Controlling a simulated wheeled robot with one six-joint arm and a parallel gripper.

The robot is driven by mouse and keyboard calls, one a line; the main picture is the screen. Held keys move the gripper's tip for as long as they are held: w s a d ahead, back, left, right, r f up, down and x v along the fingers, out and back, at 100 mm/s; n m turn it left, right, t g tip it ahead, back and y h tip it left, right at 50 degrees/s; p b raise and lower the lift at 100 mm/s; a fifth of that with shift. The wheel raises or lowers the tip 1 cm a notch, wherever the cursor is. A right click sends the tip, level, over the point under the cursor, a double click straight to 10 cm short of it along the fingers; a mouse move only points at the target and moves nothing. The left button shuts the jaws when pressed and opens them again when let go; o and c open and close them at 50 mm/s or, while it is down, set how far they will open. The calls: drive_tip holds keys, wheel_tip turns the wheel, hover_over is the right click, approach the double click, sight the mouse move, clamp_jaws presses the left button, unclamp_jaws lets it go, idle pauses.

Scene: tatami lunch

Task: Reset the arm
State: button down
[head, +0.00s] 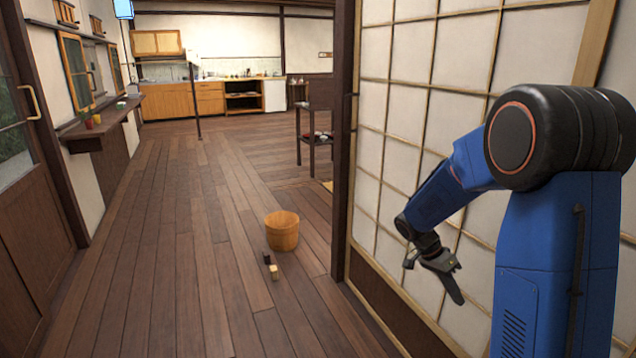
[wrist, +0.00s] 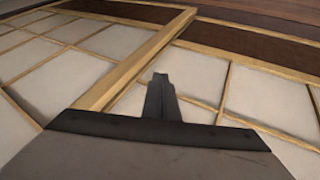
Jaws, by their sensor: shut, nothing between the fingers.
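My blue and black arm stands at the right of the head view, bent at the elbow, with its forearm reaching down and to the left. My gripper (head: 455,289) hangs at the end of it, in front of the shoji screen (head: 412,100). Its fingers are shut and hold nothing. In the wrist view the shut fingers (wrist: 160,84) point toward the screen's wooden lattice and paper panes. I cannot tell how wide the gap between gripper and screen is.
A wooden bucket (head: 282,232) stands on the plank floor, with small dark and light blocks (head: 273,272) in front of it. A dark post (head: 343,150) edges the screen. A wall shelf (head: 100,122) runs along the left. The corridor floor toward the kitchen cabinets (head: 180,101) is largely clear.

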drive_tip(key=s+a+r+n+t+y, duration=0.2)
drive_tip(key=s+a+r+n, duration=0.3)
drive_tip(key=s, duration=0.3)
drive_tip(key=s+a+r+n+t+y, duration=0.2)
drive_tip(key=s+a+r+n, duration=0.3)
drive_tip(key=s, duration=0.4)
drive_tip(key=s+a+r+n+t+y, duration=0.2)
drive_tip(key=s+a+r+n+t, duration=0.2)
drive_tip(key=s, duration=0.5)
drive_tip(key=shift+a+r+n, duration=0.4)
drive_tip(key=shift+a+r, duration=0.1)
drive_tip(key=shift+a, duration=0.05)
drive_tip(key=shift+s, duration=0.1)
